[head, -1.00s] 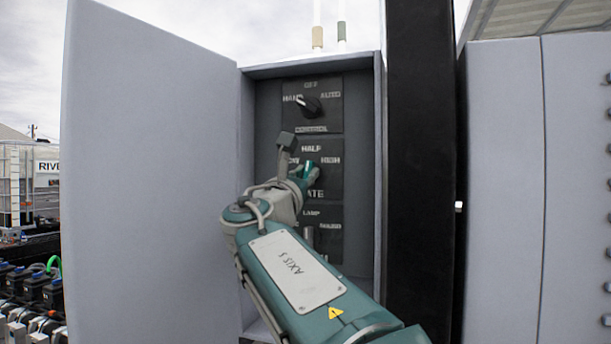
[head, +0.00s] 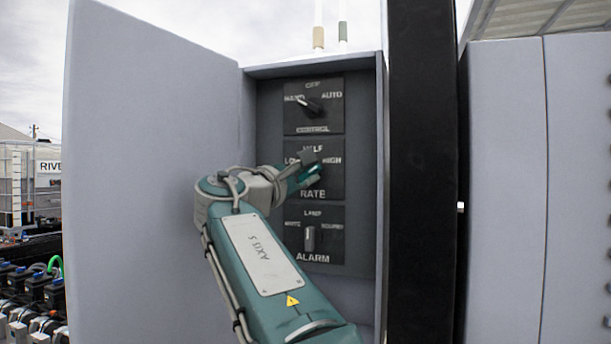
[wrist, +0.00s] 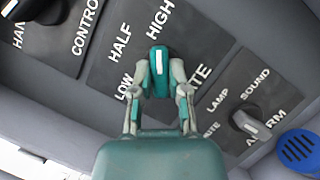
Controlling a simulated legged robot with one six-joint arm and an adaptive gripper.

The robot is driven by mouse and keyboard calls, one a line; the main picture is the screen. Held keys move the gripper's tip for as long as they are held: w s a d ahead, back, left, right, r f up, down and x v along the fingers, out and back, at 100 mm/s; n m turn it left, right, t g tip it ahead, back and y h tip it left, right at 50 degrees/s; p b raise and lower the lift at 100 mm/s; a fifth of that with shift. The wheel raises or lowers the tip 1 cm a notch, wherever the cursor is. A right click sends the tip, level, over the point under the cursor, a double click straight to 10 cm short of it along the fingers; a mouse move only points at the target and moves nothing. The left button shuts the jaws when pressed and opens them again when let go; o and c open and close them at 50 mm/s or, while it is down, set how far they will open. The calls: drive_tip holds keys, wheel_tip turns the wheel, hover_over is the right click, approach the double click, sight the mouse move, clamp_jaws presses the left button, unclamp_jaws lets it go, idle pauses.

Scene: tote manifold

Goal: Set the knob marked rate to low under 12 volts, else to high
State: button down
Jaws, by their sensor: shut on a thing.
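The rate knob (wrist: 158,61) is teal with a white line, on a dark plate marked LOW, HALF, HIGH and RATE. My gripper (wrist: 159,76) is shut on it, one finger on each side. In the wrist view the white line points toward HIGH. In the head view my gripper (head: 309,173) reaches in from the left over the rate plate (head: 333,186) and hides most of the knob. No voltage reading shows in either view.
The control knob (head: 309,105) is above and the alarm knob (head: 310,239) below, close to my gripper. The open cabinet door (head: 150,170) stands on the left, close to my arm. A black post (head: 422,170) stands just right of the cabinet.

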drive_tip(key=shift+w+f+m, duration=0.1)
drive_tip(key=shift+f+m, duration=0.05)
drive_tip(key=shift+m, duration=0.35)
drive_tip(key=c, duration=0.6)
unclamp_jaws()
drive_tip(key=shift+a, duration=0.1)
drive_tip(key=shift+s+a, duration=0.2)
drive_tip(key=shift+s, duration=0.1)
drive_tip(key=v, duration=1.1)
drive_tip(key=shift+a, duration=0.25)
